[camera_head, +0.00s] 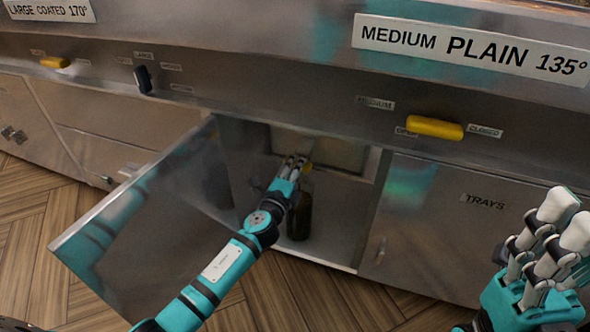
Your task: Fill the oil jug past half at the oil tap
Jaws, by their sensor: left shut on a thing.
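My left arm reaches into the open cupboard under the counter. My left gripper (293,163) is shut there, at a small yellow piece (307,167) that looks like the tap's handle. The fingers partly hide it, and the tap's spout cannot be made out. A dark jug (300,217) stands upright on the cupboard floor just below the gripper, partly behind my forearm. The oil level in it cannot be seen. My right gripper (553,236) hangs at the right edge, in front of the trays cupboard, apart from the jug; its opening is unclear.
The cupboard door (135,225) stands open to the left of my arm. A yellow lever (435,127) sits between the OPEN and CLOSED labels on the panel above. A dark knob (143,79) and another yellow lever (55,62) are farther left. The trays cupboard (430,225) is shut.

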